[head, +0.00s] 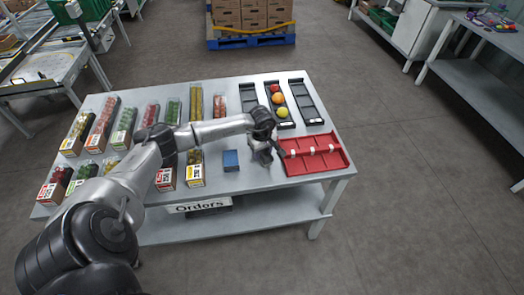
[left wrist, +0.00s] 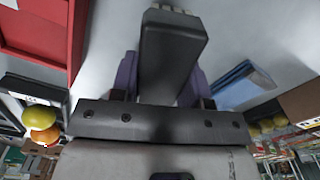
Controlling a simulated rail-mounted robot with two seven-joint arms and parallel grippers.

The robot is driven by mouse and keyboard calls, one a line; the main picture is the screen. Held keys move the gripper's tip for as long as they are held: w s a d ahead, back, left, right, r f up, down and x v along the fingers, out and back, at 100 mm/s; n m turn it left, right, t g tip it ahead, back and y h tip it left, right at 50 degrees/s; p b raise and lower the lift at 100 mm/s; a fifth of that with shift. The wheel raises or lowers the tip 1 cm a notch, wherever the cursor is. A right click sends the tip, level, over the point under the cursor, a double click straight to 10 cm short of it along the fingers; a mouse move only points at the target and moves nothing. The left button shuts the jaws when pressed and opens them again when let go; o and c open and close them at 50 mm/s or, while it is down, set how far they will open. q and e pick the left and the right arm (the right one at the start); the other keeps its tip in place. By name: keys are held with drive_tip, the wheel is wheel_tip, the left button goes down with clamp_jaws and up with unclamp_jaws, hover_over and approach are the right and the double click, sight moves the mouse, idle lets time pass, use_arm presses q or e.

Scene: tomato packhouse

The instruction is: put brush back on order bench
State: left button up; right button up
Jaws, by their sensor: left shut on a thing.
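The order bench (head: 255,184) is a grey metal table in the middle of the head view, with an "Orders" sign on its front. My left gripper (head: 262,156) is low over its front right part, between a blue box and a red tray. In the left wrist view, the gripper (left wrist: 160,85) is shut on a dark grey block-like thing, which I take to be the brush (left wrist: 172,45). Its purple finger pads show on both sides of it. I cannot tell whether the brush touches the bench top. My right gripper is not in view.
The red divided tray (head: 314,166) lies right of the gripper, the blue box (head: 231,167) left. Several tomato packs (head: 194,176) stand in rows on the left. Black trays (head: 308,99), one with coloured fruit, lie behind. Bare bench shows around the blue box.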

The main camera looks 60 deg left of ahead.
use_arm(q)
drive_tip(key=shift+f+b, duration=0.4)
drive_tip(key=shift+f, duration=0.05)
idle(0.6)
drive_tip(key=o, duration=0.9)
drive_tip(key=c, duration=0.3)
drive_tip(key=shift+r, duration=0.15)
drive_tip(key=shift+r+p, duration=0.8)
drive_tip(key=shift+r, duration=0.3)
drive_tip(key=shift+r+p, duration=1.35)
drive_tip(key=shift+r, duration=0.95)
